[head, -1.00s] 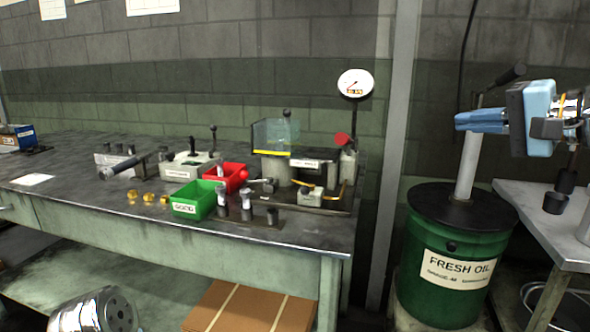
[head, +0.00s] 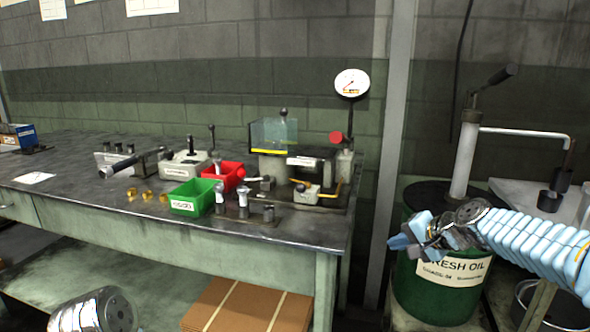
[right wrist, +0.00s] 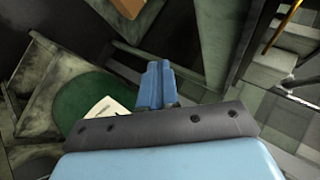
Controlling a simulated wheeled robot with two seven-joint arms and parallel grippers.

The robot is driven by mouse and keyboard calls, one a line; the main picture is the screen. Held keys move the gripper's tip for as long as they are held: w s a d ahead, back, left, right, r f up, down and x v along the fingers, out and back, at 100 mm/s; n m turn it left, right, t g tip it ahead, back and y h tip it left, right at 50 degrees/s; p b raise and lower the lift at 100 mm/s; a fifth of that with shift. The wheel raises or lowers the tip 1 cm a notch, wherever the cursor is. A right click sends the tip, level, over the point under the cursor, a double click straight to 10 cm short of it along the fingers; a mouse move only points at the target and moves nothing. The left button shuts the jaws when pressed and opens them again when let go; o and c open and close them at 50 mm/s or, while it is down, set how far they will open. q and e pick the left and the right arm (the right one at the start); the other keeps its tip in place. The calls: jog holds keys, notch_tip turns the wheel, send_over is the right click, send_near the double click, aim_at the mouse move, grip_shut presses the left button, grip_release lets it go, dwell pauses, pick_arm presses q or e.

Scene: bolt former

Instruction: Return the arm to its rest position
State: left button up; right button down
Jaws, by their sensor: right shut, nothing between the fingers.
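My right gripper (head: 400,243) is in front of the green oil drum, at the lower right of the head view. Its blue fingers are together with nothing between them, and they point left. My right arm, in a ribbed light-blue sleeve, comes in from the right edge. In the right wrist view the shut fingers (right wrist: 155,85) are at the centre, with the green drum (right wrist: 85,105) below them to the left. A metallic part of an arm shows at the lower left of the head view; my left gripper's fingers do not show.
The oil drum (head: 425,295) has a hand pump (head: 465,155) on top. The workbench (head: 100,205) carries a green bin (head: 190,198), a red bin (head: 232,172), a gauge (head: 351,83) and fixtures. A side table (head: 520,188) stands at right. A cardboard box (head: 245,308) is under the bench.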

jog(key=s+a+f+n+g+h, duration=0.1)
jog(key=s+a+f, duration=0.15)
jog(key=f, duration=0.75)
jog(key=s+a+f+n+g, duration=0.1)
jog(key=s+f+g, duration=0.15)
jog(key=f, duration=0.75)
jog(key=s+a+f+n+g+h, duration=0.1)
jog(key=s+a+f, duration=0.15)
jog(key=f, duration=0.75)
jog(key=s+a+f+n+g, duration=0.2)
jog(key=s+f, duration=0.5)
jog(key=s, duration=0.4)
jog(key=s+a+f+n+g, duration=0.1)
jog(key=s+a+f+n, duration=0.1)
jog(key=s+a+f, duration=0.3)
jog(key=s+f, duration=0.3)
jog(key=s, duration=0.4)
jog(key=shift+s+a+f+g+y, duration=0.15)
jog(key=shift+f+g+y, duration=0.05)
jog(key=shift+g+y, duration=0.15)
